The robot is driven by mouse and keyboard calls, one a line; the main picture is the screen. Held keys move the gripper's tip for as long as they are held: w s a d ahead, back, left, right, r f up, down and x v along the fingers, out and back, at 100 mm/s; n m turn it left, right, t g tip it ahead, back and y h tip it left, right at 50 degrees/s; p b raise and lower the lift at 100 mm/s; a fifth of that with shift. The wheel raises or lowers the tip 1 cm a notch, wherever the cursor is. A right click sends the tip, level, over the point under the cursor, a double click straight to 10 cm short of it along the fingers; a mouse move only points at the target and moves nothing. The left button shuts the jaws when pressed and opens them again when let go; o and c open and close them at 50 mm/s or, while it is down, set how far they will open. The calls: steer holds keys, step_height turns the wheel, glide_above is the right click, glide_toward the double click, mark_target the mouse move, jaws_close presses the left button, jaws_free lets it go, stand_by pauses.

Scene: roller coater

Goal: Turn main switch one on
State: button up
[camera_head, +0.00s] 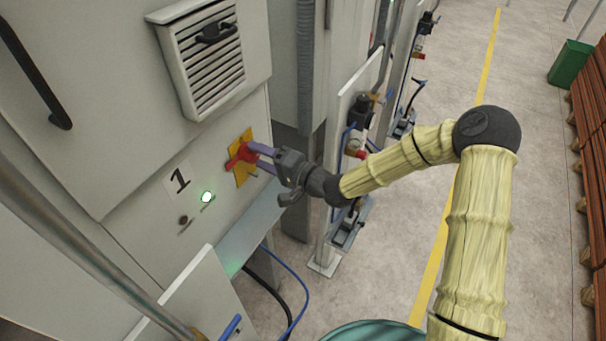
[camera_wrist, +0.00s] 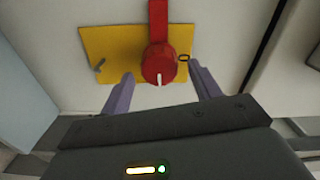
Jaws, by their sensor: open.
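In the wrist view the gripper (camera_wrist: 162,85) is open, with one finger on each side of the knob and gaps between; contact is not visible.
A vented box (camera_head: 205,60) juts out above the switch. A grey ledge (camera_head: 250,225) lies below it. Open floor (camera_head: 400,215) is to the right.

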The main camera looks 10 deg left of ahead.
steer(key=b+v, duration=0.3)
steer(key=v, duration=1.2)
steer(key=shift+d, duration=0.1)
steer(key=d+f+n+h, duration=0.2)
steer(key=d+f+h, duration=0.8)
steer(key=d+h, duration=0.1)
steer(key=s+d+r+g+h, duration=0.1)
steer(key=s+d+r+h, duration=0.2)
steer(key=s+d, duration=0.2)
steer(key=s+d+r+m+g+h, duration=0.1)
steer(key=s+d+r+h, duration=0.2)
steer(key=s+d, duration=0.2)
steer(key=d, duration=0.3)
steer(key=shift+d+r, duration=0.2)
